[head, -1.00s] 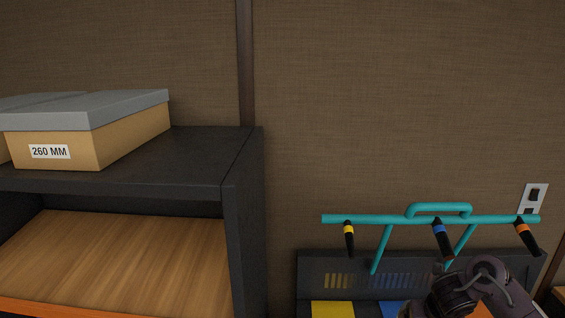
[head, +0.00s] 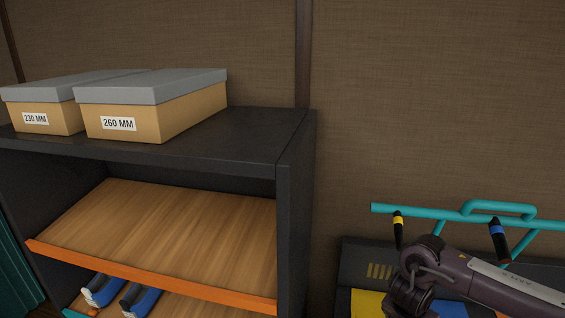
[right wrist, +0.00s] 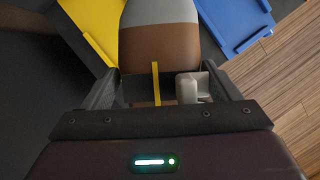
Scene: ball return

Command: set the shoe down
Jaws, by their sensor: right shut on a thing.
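In the right wrist view a brown and grey shoe (right wrist: 160,48) with a yellow strip lies between the fingers of my right gripper (right wrist: 160,88). The gripper is shut on it. Part of the shoe is hidden by the gripper body. In the head view my right arm shows at the lower right, but its gripper and the shoe cannot be made out. My left gripper is not in view.
A dark shelf unit (head: 296,190) has a bare, sloped wooden shelf (head: 190,225) with an orange lip. Blue and white shoes (head: 140,299) sit below. Boxes marked 230 MM (head: 45,115) and 260 MM (head: 150,110) stand on top. A teal rack (head: 420,211) is at right.

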